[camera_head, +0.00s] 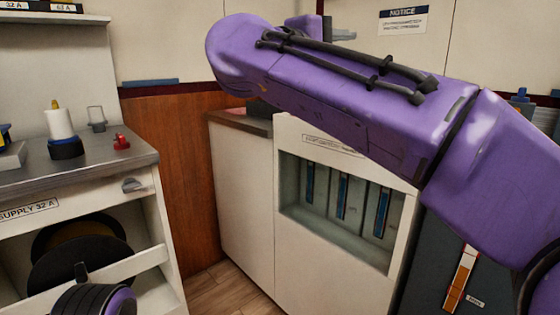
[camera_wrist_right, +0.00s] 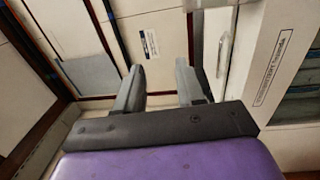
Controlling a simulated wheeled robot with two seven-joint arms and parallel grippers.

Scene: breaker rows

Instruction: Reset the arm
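My right arm (camera_head: 350,110), purple with black cables, comes in from the right of the head view and reaches up across the middle. It is raised and bent, and it covers part of the cabinet behind. In the right wrist view my right gripper (camera_wrist_right: 159,76) has its two grey fingers spread apart with nothing between them. Beyond the fingers are pale wall panels and a small sign (camera_wrist_right: 151,43). My left gripper is not in view; only a purple and black part of mine shows at the lower left of the head view.
A cream cabinet (camera_head: 243,205) with a recessed row of breakers (camera_head: 343,196) stands at centre. At left, a grey-topped counter (camera_head: 92,159) bears a white bottle (camera_head: 60,125) and a red item (camera_head: 121,141). A notice (camera_head: 403,20) hangs on the back wall. Wooden floor shows between.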

